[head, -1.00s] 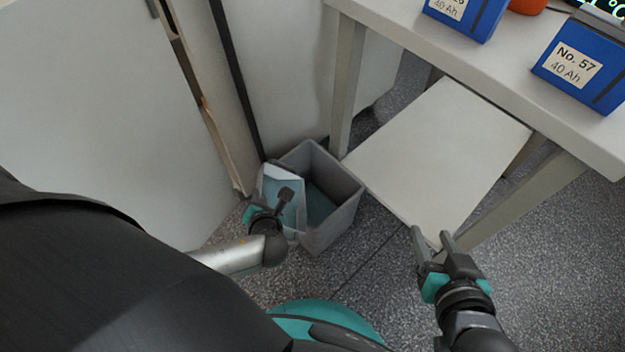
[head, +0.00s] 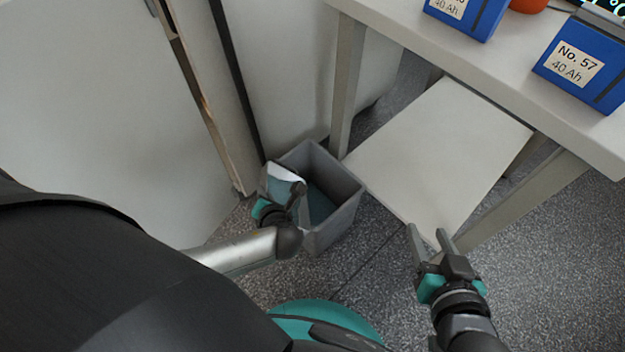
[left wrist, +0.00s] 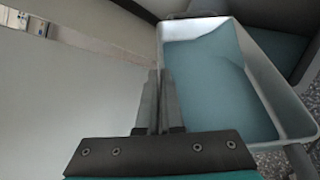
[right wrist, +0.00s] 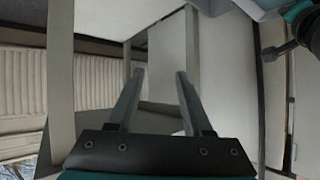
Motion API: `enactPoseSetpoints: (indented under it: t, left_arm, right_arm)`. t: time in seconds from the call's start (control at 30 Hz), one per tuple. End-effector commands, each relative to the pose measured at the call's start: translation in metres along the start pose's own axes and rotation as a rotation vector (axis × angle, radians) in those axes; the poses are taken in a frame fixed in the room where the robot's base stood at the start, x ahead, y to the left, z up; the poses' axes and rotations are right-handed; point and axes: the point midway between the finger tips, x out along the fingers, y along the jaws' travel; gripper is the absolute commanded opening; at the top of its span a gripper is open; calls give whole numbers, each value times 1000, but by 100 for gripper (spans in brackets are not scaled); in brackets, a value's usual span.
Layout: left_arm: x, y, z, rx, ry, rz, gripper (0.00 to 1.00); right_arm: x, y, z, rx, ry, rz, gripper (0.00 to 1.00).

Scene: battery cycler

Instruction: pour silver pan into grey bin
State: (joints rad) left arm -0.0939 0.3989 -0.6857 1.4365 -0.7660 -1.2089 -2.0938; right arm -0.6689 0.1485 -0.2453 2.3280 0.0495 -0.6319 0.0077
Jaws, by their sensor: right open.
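The silver pan (head: 284,174) is a shallow tray with a pale metal rim; it also shows in the left wrist view (left wrist: 264,80). A blue-green mass (left wrist: 215,90) covers much of its inside. My left gripper (head: 297,190) is shut on the pan's near side wall, as the left wrist view (left wrist: 155,100) shows. The pan is tilted over the left part of the grey bin (head: 345,219), which stands on the floor. The bin's inside looks bluish; whether that is material cannot be told. My right gripper (head: 430,240) is open and empty.
A white cabinet panel (head: 100,110) stands left of the bin. A table (head: 480,70) with blue battery boxes (head: 585,65) is at the upper right, with a low white shelf (head: 440,150) beneath. Speckled floor (head: 550,250) is free at the right.

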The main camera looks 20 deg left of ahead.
Motion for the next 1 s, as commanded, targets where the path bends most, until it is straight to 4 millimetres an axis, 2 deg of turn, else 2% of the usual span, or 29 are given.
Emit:
enactPoseSetpoints:
  t: [0.3, 1.0]
  left_arm:
    - [-1, -2, 6, 28, 16, 11, 0]
    - [-6, -2, 19, 91, 55, 35, 0]
  right_arm:
    - [0, -3, -2, 1, 27, -8, 50]
    - [-22, 28, 13, -19, -274, 80, 50]
